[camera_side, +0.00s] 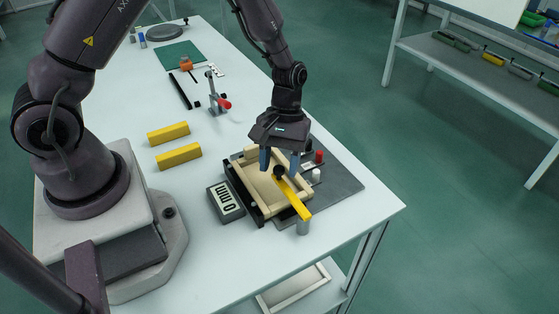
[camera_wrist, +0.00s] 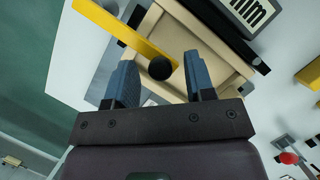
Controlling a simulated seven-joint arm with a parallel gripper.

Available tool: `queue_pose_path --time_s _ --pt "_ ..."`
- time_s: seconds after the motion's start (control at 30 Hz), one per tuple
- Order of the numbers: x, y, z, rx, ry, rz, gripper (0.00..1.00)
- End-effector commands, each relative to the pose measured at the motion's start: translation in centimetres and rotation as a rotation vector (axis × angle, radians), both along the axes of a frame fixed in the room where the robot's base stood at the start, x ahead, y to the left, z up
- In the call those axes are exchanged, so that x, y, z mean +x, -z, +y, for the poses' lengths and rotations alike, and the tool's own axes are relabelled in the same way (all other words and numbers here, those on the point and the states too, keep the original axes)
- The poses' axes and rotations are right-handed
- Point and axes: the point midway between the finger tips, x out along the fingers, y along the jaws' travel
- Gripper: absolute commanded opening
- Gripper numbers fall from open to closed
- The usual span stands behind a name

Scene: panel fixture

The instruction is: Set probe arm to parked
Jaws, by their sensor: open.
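The probe arm (camera_side: 293,196) is a yellow bar with a black round knob (camera_side: 279,171) at its inner end. In the wrist view the yellow bar (camera_wrist: 120,30) runs from the upper left to the black knob (camera_wrist: 160,67). My gripper (camera_side: 280,162) has blue fingers and is over the fixture, near the knob. In the wrist view my gripper (camera_wrist: 160,75) is open, with the knob between its fingers in the picture. Contact with the knob cannot be told.
A display box (camera_side: 226,201) stands left of the fixture. A red-topped peg (camera_side: 319,156) and a white peg (camera_side: 316,175) stand right of it on a dark mat (camera_side: 345,183). Two yellow blocks (camera_side: 179,156) and a red-tipped stand (camera_side: 217,102) are further back. The table's right edge is close.

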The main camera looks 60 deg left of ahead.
Motion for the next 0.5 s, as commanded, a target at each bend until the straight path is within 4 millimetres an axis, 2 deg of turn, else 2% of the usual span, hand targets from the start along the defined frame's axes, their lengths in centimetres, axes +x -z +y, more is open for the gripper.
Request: queue_pose_path --time_s 0.07,0.1,0.3,0.5 --pt "0.00 -0.01 0.00 0.000 0.000 0.000 0.49" --pt "0.01 -0.02 0.01 0.000 0.000 0.000 0.45" --pt "0.02 -0.04 0.02 0.000 0.000 0.000 0.00" --pt "0.07 -0.06 0.03 0.000 0.003 0.000 0.00"
